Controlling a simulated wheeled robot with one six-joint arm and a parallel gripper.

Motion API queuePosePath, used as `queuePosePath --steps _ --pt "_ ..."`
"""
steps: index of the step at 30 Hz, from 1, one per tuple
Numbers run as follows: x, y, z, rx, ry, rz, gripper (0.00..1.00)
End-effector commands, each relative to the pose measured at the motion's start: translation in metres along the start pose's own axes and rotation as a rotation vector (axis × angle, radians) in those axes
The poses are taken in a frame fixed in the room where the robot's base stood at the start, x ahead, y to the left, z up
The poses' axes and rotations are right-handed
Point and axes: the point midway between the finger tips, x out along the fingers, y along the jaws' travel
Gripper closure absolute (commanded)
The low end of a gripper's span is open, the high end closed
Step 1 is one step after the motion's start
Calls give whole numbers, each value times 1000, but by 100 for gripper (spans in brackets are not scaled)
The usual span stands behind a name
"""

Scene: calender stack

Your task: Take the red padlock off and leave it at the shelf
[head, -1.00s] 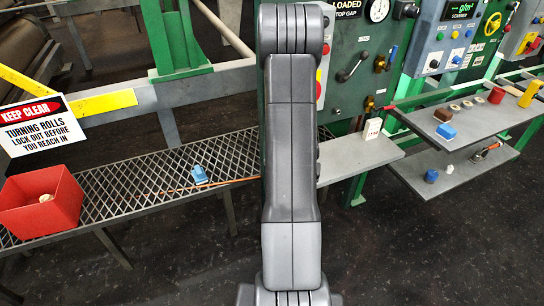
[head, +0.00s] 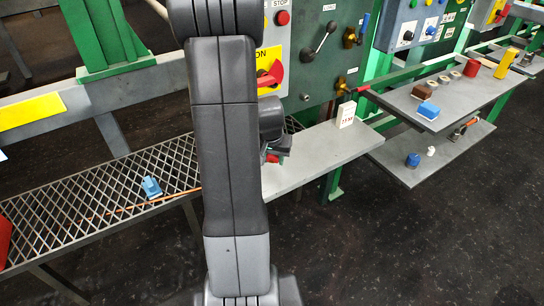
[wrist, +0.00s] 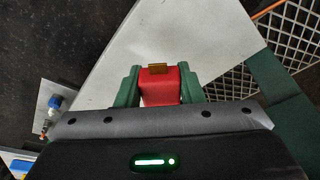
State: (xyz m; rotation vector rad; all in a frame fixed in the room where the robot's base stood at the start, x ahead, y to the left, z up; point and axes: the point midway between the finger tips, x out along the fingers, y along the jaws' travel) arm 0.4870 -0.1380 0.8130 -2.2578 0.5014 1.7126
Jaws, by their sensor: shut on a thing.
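In the wrist view, my gripper (wrist: 157,90) has its green fingers shut on the red padlock (wrist: 160,88), one finger on each side. A small brass-coloured part shows at the padlock's far end. Behind it lies a pale grey shelf (wrist: 200,45); I cannot tell whether the padlock touches it. In the head view my gripper (head: 275,148) is partly hidden behind my arm, near the left end of the grey shelf (head: 325,152). Only a small red bit of the padlock (head: 272,158) shows there.
A white numbered card (head: 346,114) stands on the shelf's back edge. A mesh walkway (head: 95,200) with a blue object (head: 152,187) lies left. A two-level rack (head: 455,95) with several small things stands right.

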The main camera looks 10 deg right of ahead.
Motion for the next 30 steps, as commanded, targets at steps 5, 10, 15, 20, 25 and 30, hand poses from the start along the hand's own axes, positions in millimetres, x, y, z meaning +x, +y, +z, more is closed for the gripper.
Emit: queuePosePath --steps 5,10,15,20,25,30 --pt "18 0 5 -2 -2 1 95" --pt "35 0 10 -2 -1 0 95" --pt "52 0 14 -1 -1 0 95" --pt "66 0 18 -1 -1 0 95" --pt "73 0 20 -1 0 -1 95" --pt "73 0 20 -1 0 -1 95"
